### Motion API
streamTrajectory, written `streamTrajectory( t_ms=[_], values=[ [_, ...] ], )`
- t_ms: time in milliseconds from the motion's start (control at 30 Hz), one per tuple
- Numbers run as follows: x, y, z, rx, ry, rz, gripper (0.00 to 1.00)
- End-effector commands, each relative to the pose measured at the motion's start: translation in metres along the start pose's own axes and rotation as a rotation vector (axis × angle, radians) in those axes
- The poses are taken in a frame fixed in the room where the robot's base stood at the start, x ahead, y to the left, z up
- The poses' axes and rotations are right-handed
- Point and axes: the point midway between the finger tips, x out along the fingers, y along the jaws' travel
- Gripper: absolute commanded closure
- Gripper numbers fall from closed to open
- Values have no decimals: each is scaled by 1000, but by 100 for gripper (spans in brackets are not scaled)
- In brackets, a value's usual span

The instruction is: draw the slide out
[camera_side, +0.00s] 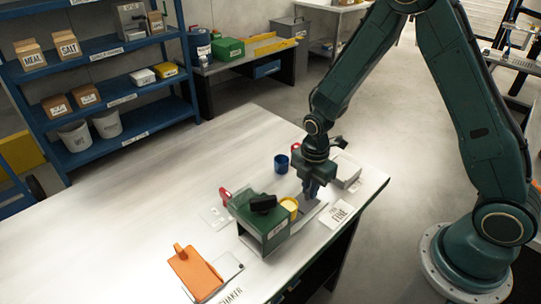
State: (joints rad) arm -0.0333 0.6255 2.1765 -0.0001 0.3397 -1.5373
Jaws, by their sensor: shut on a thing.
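A dark green box-shaped unit (262,222) with a black knob on top and a pale label stands near the table's right front. A flat grey slide (307,215) shows low at its right side, partly hidden by the unit and a yellow cup. My gripper (311,190) points down at the slide's far end, right of the unit. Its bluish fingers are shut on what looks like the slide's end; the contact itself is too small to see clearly.
A yellow cup (289,207) stands close between unit and gripper. A blue cup (281,164) and grey box (346,170) are behind. A card marked FINE (338,213) lies right of the slide. An orange-handled piece (194,272) lies at front left. The table's left is clear.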

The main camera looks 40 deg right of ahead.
Motion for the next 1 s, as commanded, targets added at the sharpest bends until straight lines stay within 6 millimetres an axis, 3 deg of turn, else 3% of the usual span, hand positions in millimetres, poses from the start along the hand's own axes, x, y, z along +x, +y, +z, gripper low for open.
streamTrajectory(
  t_ms=[600, 933, 967, 1000],
  values=[
    [-1, 1, 26, 2, -1, 3, 100],
    [-1, 1, 28, 0, -1, 3, 100],
    [-1, 1, 28, 0, -1, 3, 85],
    [-1, 1, 28, 0, -1, 3, 78]
  ],
)
